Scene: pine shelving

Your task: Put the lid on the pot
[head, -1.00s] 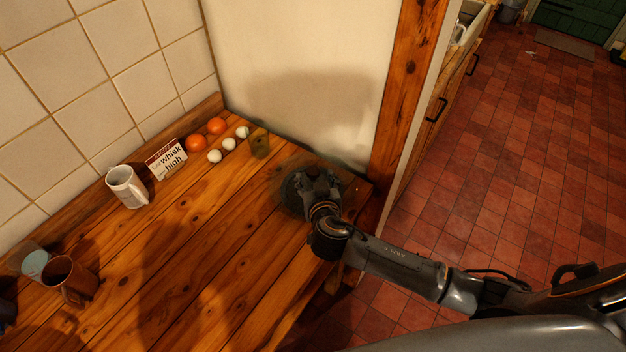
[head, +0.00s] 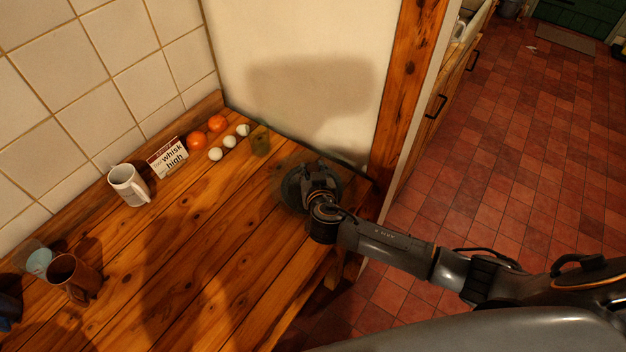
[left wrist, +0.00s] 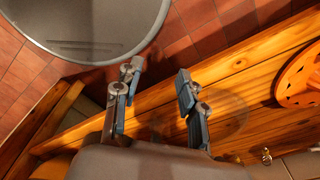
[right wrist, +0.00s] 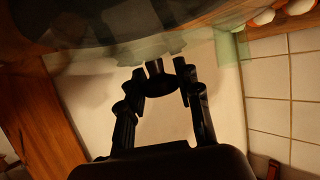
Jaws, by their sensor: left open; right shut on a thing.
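A dark round pot (head: 291,193) stands at the far right corner of the wooden worktop, partly covered by my right gripper. My right gripper (head: 312,175) is over it, shut on the dark knob (right wrist: 157,84) of a clear glass lid (right wrist: 140,50). In the right wrist view the lid lies across the dark pot (right wrist: 90,25). Whether the lid's rim sits evenly on the pot, or a little apart from it, I cannot tell. My left gripper (left wrist: 157,88) is open and empty; it is outside the head view.
A green glass (head: 260,140), white eggs (head: 229,142), oranges (head: 197,139), a sign (head: 168,157) and a white mug (head: 129,185) line the back. A brown mug (head: 72,275) stands front left. An orange colander (left wrist: 300,80) shows beside the left gripper. The worktop's middle is clear.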

